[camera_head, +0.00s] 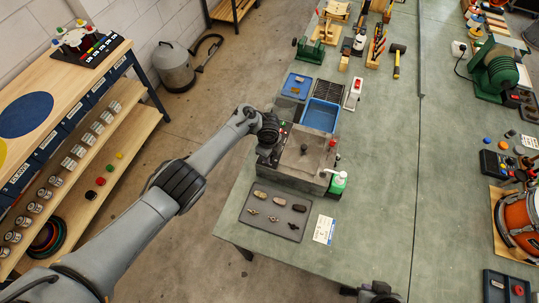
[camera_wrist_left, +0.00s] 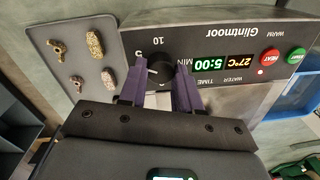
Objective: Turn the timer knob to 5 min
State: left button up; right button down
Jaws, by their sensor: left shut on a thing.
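The ultrasonic-style unit marked Glintmoor (camera_wrist_left: 205,24) has a black timer knob (camera_wrist_left: 160,68) on its front panel. The digits 5 and 10 are printed around the knob, and the time display (camera_wrist_left: 209,64) reads 5:00. My left gripper (camera_wrist_left: 160,92) is shut on the knob, with one purple finger on each side. The knob's lower part is hidden, and I cannot read its pointer surely. In the head view, my left gripper (camera_head: 268,138) is at the left side of the grey unit (camera_head: 305,150). The fingers and knob are hidden there.
A dark tray (camera_head: 293,228) with small metal parts lies in front of the unit, beside a white card (camera_head: 324,229). A green-and-white bottle (camera_head: 338,182) stands at its right corner. A blue bin (camera_head: 320,116) sits behind. The bench's middle is clear.

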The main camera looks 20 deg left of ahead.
pick_arm(q)
jog(key=shift+m, duration=0.4)
jog(key=o, duration=1.1)
jog(key=shift+c, duration=0.2)
jog(key=shift+r, duration=0.65)
notch_tip(320, 180, up, 10)
jog(key=p, duration=0.3)
jog(key=shift+s+f, duration=0.25)
jog(key=shift+s, duration=0.05)
jog(key=shift+a, duration=0.1)
